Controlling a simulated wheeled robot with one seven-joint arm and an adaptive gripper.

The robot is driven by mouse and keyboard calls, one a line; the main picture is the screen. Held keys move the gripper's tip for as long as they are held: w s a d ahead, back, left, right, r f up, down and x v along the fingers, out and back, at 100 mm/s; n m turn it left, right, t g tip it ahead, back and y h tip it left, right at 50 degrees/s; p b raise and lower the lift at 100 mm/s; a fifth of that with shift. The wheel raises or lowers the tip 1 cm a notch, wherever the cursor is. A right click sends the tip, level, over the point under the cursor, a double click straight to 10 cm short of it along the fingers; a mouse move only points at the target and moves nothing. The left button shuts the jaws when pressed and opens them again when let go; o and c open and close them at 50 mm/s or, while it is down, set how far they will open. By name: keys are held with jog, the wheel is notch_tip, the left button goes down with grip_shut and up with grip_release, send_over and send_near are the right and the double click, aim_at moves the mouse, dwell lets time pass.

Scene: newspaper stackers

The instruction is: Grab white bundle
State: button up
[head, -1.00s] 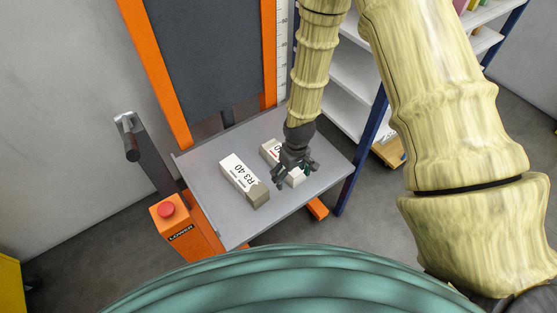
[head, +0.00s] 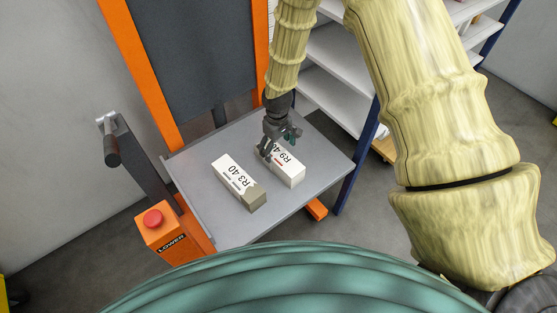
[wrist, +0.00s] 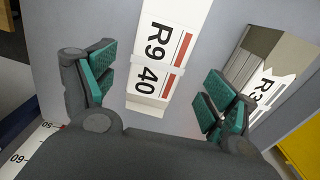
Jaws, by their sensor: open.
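A white bundle marked R9 40 (head: 291,174) lies on the grey platform (head: 228,232), on the right. A second bundle marked R3 40 (head: 238,180), white with a khaki-grey end, lies to its left. My gripper (head: 280,147) is open over the far part of the R9 40 bundle and hides some of it. In the wrist view, the R9 40 bundle (wrist: 161,50) shows between the open, green-padded fingers (wrist: 160,92), with no contact visible. The R3 40 bundle (wrist: 270,75) is beyond the right finger there.
An orange frame (head: 144,72) with a dark panel stands behind the platform. An orange control box with a red button (head: 153,219) and a dark handle (head: 112,150) are at left. White shelves (head: 338,98) with blue posts stand at right. The platform's near part is bare.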

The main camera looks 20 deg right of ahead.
aim_at(278, 154)
jog(key=shift+d+f, duration=0.15)
jog(key=shift+f, duration=2.5)
jog(key=shift+w, duration=0.1)
grip_shut()
